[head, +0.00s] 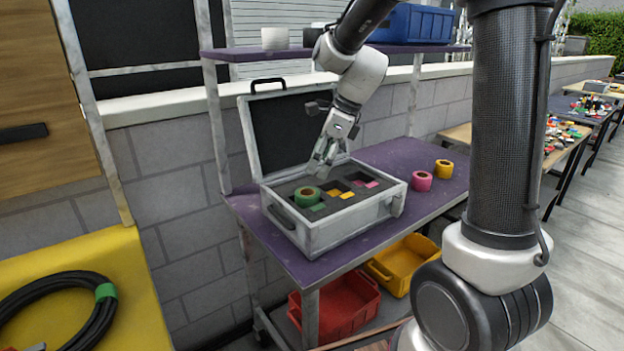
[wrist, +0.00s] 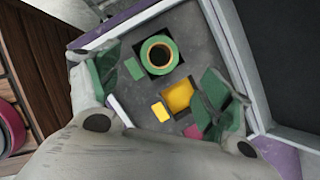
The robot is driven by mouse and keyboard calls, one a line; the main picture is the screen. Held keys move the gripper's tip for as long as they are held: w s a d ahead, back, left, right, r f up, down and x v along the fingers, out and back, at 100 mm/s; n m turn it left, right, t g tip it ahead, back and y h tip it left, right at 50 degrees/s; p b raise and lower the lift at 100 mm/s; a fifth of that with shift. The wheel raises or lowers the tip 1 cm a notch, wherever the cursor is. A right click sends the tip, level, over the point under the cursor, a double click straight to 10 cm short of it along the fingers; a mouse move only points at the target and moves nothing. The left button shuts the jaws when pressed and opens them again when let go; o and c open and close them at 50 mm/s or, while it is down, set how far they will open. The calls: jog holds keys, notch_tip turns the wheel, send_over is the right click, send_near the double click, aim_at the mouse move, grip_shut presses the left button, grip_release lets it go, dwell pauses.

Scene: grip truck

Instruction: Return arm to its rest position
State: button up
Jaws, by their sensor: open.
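My gripper (head: 322,165) hangs above the open case (head: 345,218) on the purple shelf. In the wrist view my gripper (wrist: 160,92) has its two fingers spread wide, with nothing between them but the view down into the case. A green tape roll (head: 307,196) sits in the case's left part; in the wrist view the green roll (wrist: 159,55) lies in a square foam cutout. Green, yellow and pink colour patches mark the foam. A pink tape roll (head: 421,181) and a yellow tape roll (head: 444,168) stand on the shelf to the right of the case.
The case's lid (head: 283,128) stands open behind it. A blue bin (head: 412,24) and white rolls are on the upper shelf. Red (head: 338,306) and yellow (head: 402,262) bins lie below. A black hose coil (head: 62,310) rests on a yellow surface at left. Tables with small parts stand at right.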

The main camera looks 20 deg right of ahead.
jog(key=s+d+r+n+h, duration=0.1)
jog(key=s+d+r+n, duration=0.1)
jog(key=s+d+n, duration=0.2)
jog(key=s+d+r+n+t+h, duration=0.1)
jog(key=s+d+r+n, duration=0.1)
jog(key=s+n, duration=0.9)
jog(key=s+d+r+n+t+h, duration=0.1)
jog(key=s+d+r+n+h, duration=0.1)
jog(key=s+d+n, duration=0.3)
jog(key=s+r+n, duration=0.1)
jog(key=s+n, duration=0.2)
jog(key=s, duration=0.1)
jog(key=shift+s+d, duration=0.3)
jog(key=shift+s, duration=0.1)
